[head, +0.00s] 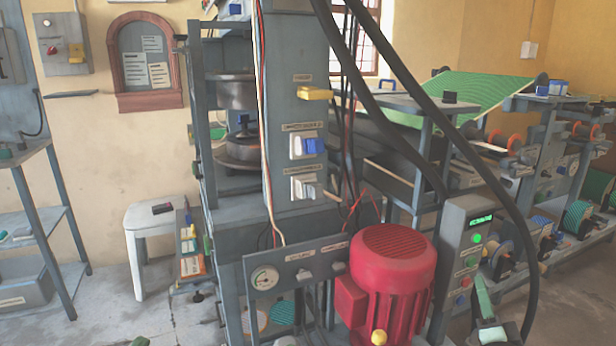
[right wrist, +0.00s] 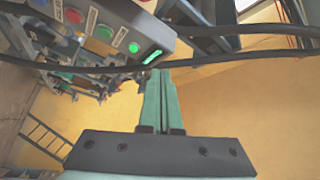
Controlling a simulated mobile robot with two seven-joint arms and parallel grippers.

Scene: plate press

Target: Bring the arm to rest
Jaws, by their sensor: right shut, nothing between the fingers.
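My right gripper (head: 478,281) is low at the right in the head view, its green fingers pointing up, just in front of the lower part of the grey control box (head: 453,232). In the right wrist view my right gripper (right wrist: 158,76) has its two fingers together with nothing between them. The control box (right wrist: 115,28) with its lit green display and coloured buttons is above and left of the fingertips there. I cannot tell how far apart they are. My left gripper is not in view.
Black hoses (head: 507,190) hang beside the control box and cross the wrist view (right wrist: 240,58). A red motor (head: 392,265) stands left of the gripper. The grey press column (head: 292,110) rises behind it. A white stool (head: 160,218) stands at the left.

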